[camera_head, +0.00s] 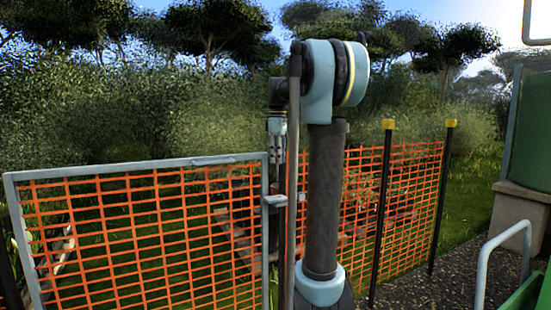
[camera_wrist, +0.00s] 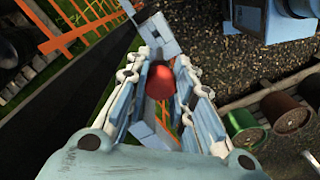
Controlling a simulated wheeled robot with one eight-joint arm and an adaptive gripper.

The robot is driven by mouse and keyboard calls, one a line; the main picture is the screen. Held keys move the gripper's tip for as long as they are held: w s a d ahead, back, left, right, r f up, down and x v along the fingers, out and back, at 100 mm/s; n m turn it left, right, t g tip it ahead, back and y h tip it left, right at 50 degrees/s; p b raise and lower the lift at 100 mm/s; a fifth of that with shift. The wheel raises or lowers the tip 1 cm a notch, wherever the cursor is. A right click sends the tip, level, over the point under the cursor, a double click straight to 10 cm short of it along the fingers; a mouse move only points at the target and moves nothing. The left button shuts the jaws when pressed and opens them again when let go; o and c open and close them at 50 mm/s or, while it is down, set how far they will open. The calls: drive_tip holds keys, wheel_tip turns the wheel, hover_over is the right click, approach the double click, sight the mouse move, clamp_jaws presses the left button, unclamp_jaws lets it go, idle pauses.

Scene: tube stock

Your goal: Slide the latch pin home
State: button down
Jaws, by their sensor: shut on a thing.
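The gate (camera_head: 140,163), a grey frame with orange mesh, stands at the left in the head view. A grey latch fitting (camera_head: 274,200) sits at its right edge beside a dark post. My gripper (camera_wrist: 167,66) points down above the latch. In the head view, my gripper (camera_head: 276,152) is small and partly hidden by my arm. In the wrist view, its fingers are shut on a red knob (camera_wrist: 160,80), which looks like the latch pin's head. A pale blue-grey bracket (camera_wrist: 154,33) shows just beyond the fingertips. The pin's shaft and its depth are hidden.
An orange mesh fence (camera_head: 410,185) with yellow-capped dark posts (camera_head: 381,210) runs to the right of my arm. A grey rail (camera_head: 484,262) and a green container (camera_head: 528,135) stand at the far right. Green and reddish pots (camera_wrist: 285,112) lie at the wrist view's right.

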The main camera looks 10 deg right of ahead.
sight(280, 168)
drive_tip(key=shift+d+f, duration=0.5)
drive_tip(key=shift+d, duration=0.1)
drive_tip(key=shift+w+a+f, duration=0.1)
drive_tip(key=shift+f, duration=2)
